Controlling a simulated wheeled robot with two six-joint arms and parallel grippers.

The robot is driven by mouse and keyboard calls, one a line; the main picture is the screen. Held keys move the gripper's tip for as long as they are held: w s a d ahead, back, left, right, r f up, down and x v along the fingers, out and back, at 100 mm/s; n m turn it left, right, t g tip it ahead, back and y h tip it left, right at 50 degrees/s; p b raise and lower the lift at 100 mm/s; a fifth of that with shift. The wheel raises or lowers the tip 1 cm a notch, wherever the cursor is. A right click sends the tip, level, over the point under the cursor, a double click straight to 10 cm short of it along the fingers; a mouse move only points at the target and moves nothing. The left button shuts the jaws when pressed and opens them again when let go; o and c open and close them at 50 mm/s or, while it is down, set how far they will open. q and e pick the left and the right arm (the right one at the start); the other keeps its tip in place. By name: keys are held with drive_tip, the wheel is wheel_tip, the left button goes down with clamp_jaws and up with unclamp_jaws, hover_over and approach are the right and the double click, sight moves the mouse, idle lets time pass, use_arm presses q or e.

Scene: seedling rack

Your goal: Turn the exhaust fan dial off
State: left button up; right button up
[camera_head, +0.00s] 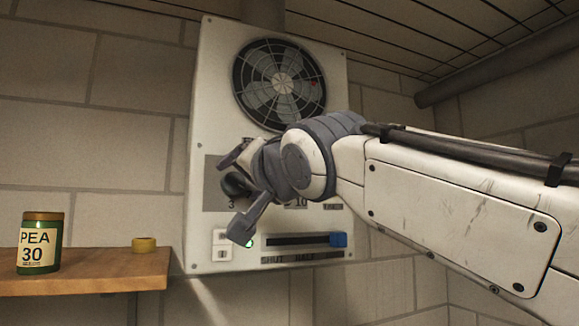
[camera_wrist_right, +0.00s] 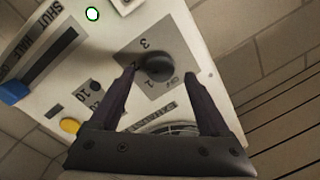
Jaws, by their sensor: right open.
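The exhaust fan dial is a dark round knob (camera_head: 236,186) on a grey plate on the white wall panel (camera_head: 209,110). My right gripper (camera_head: 230,199) is open in front of it, with one finger above and one below. In the right wrist view the knob (camera_wrist_right: 157,68) shows between the tips of the open right gripper (camera_wrist_right: 154,73). Contact cannot be told. Markings 3, 1 and a small OFF show around the knob; its pointer direction is unclear. My left gripper is not in view.
The panel also bears the fan (camera_head: 279,84), a slider with a blue handle (camera_head: 338,240), a lit green lamp (camera_head: 249,243), a rocker switch (camera_head: 222,246) and a yellow button (camera_wrist_right: 69,125). A wooden shelf (camera_head: 90,268) at left holds a PEA 30 can (camera_head: 40,243) and a yellow roll (camera_head: 144,245).

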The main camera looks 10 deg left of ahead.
sight(234, 183)
drive_tip(key=shift+p+x, duration=0.35)
drive_tip(key=shift+x, duration=0.8)
clamp_jaws()
